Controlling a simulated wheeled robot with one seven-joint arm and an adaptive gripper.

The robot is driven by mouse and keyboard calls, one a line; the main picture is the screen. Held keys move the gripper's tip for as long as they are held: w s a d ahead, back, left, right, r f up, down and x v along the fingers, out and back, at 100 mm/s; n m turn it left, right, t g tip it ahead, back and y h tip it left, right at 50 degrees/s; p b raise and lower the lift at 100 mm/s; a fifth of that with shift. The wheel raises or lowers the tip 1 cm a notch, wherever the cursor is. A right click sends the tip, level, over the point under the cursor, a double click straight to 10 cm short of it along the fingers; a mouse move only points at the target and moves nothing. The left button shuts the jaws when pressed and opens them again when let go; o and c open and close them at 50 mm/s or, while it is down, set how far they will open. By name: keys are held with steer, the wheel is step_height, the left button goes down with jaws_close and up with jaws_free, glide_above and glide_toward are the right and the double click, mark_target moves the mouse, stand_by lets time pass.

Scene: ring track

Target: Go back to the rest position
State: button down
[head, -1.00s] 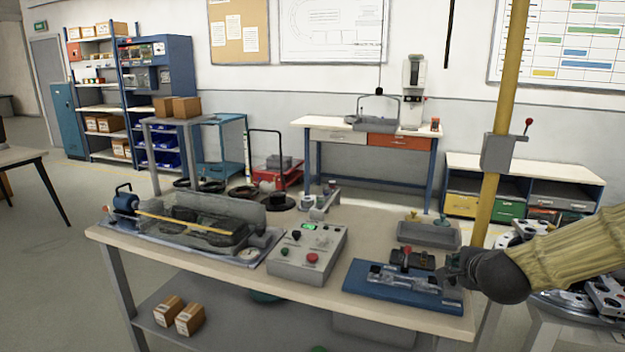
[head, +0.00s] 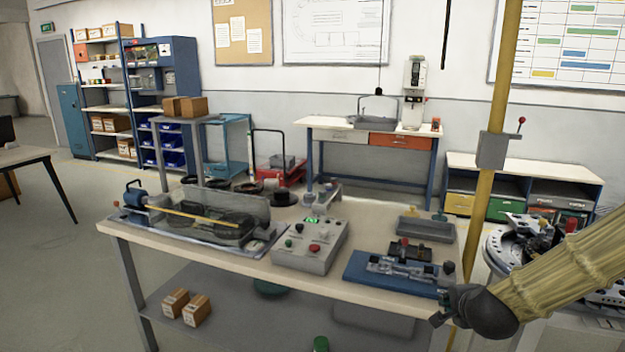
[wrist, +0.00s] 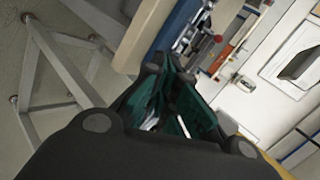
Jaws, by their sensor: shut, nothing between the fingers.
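My gripper (head: 442,312) hangs at the front right corner of the workbench, just beyond its edge. In the wrist view its fingers (wrist: 168,85) are shut with nothing held between them. The sleeved forearm comes in from the right side of the head view. The blue fixture (head: 400,274) with a red-knobbed clamp lies on the bench, to the left of my gripper and apart from it.
The workbench (head: 250,268) also carries a grey control box (head: 309,248) and a clear-covered unit (head: 205,215). A yellow post (head: 488,170) stands behind my gripper. A round metal machine (head: 520,245) is at the right. Open floor lies at the left.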

steer(key=s+a+f+n+g, duration=0.25)
steer(key=s+f, duration=0.25)
steer(key=f, duration=0.3)
steer(key=s+a+f+n+g+y, duration=0.15)
steer(key=s+f+n, duration=0.3)
steer(key=f, duration=0.45)
steer(key=s+a+f+n+g, duration=0.1)
steer(key=s+a+f+n, duration=0.15)
steer(key=s+f, duration=0.45)
steer(key=s+a+f+n+g, duration=0.1)
steer(key=s+f+n+g, duration=0.1)
steer(key=s+f+n, duration=0.2)
steer(key=s+a+f+n+g+p, duration=0.1)
steer(key=s+a+f+n+g, duration=0.1)
steer(key=s+f, duration=0.7)
steer(key=s+n+g, duration=0.1)
steer(key=s+n, duration=0.1)
steer(key=s, duration=0.6)
steer(key=shift+s+f, duration=0.3)
steer(key=shift+f, duration=0.1)
steer(key=shift+a, duration=0.1)
